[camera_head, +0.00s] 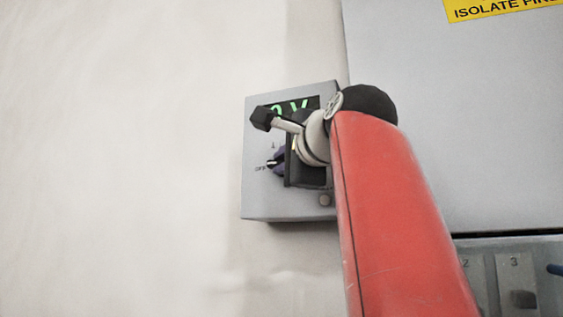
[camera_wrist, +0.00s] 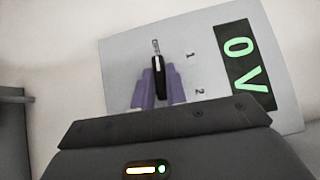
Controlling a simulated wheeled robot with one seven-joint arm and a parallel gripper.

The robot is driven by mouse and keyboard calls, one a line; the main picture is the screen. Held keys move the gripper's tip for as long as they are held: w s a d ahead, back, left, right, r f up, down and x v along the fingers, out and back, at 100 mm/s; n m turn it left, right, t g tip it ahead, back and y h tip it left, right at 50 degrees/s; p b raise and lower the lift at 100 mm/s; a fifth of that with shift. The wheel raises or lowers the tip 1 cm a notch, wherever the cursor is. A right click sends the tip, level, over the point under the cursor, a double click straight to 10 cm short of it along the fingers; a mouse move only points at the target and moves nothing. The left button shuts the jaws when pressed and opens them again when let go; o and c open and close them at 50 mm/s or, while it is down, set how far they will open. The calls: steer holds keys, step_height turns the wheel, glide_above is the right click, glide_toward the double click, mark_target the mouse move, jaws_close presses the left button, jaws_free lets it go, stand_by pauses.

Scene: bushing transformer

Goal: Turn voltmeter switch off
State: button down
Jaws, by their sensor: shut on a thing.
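The voltmeter (camera_head: 262,200) is a grey box on the pale wall, partly hidden behind my arm in the head view. Its green display (camera_wrist: 245,65) reads "0 V" in the wrist view. The black voltmeter switch (camera_wrist: 157,66) has a white pointer line and points at the small label above it in the wrist view. In the head view its pointer (camera_head: 271,163) is beside the "OFF" mark. My gripper (camera_wrist: 160,88) has its purple fingers on both sides of the switch, shut on it. Marks 1 and 2 lie to the right in the wrist view.
A large grey cabinet (camera_head: 430,90) with a yellow "ISOLATE" label (camera_head: 505,8) stands right of the voltmeter. Numbered switches (camera_head: 515,285) are below it at the lower right. The wall to the left is bare.

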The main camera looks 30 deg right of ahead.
steer(key=shift+n+g, duration=0.3)
stand_by(0.6)
steer(key=c, duration=1.4)
jaws_free()
steer(key=shift+c, duration=0.2)
steer(key=s+a, duration=0.1)
steer(key=s, duration=0.6)
steer(key=shift+s+b, duration=0.3)
steer(key=shift+s, duration=0.05)
